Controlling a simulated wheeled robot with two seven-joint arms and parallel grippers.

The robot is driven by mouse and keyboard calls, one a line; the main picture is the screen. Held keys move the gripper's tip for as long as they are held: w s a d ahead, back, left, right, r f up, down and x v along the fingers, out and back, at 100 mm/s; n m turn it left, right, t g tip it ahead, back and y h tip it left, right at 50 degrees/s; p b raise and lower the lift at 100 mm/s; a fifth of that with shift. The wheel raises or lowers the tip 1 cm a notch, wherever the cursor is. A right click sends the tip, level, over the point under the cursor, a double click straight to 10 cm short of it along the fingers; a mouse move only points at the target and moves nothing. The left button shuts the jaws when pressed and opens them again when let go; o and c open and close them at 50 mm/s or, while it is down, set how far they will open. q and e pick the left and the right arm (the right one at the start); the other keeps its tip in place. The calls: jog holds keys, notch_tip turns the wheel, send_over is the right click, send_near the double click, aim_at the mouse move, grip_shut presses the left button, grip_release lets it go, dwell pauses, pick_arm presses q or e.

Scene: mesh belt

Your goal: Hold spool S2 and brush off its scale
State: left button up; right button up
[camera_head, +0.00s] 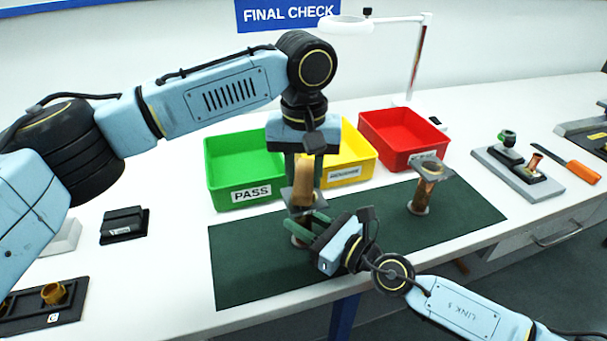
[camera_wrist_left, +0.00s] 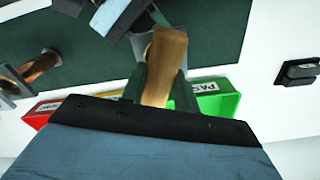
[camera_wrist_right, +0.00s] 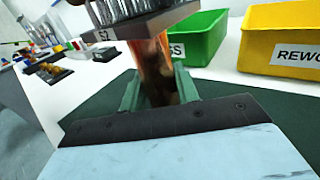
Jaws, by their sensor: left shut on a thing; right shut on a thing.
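Spool S2 (camera_wrist_right: 158,65) is copper-coloured with a square grey flange marked "S2"; it stands upright between my right gripper's green fingers in the right wrist view. My right gripper (camera_head: 318,226) is shut on its barrel above the dark green mat (camera_head: 245,275). My left gripper (camera_head: 304,172) points down from above, shut on the wooden handle of a brush (camera_wrist_left: 165,60). In the right wrist view the brush's bristles (camera_wrist_right: 112,10) show at the top flange of S2; whether they touch is hard to tell. Scale on the spool cannot be made out.
A second spool (camera_head: 429,190) stands on the mat's right part. Behind are the green PASS bin (camera_head: 240,170), a yellow bin (camera_head: 352,160) and a red bin (camera_head: 404,135). A grey stand (camera_head: 515,175) and an orange-handled tool (camera_head: 580,170) lie right. The mat's front left is clear.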

pick_arm(q)
jog(key=shift+w, duration=0.4)
jog(key=shift+s+a, duration=0.1)
jog(key=shift+s, duration=1.65)
jog(key=shift+w, duration=1.75)
jog(key=shift+s, duration=1.75)
jog(key=shift+w, duration=1.75)
jog(key=shift+s, duration=1.8)
jog(key=shift+r, duration=3.5)
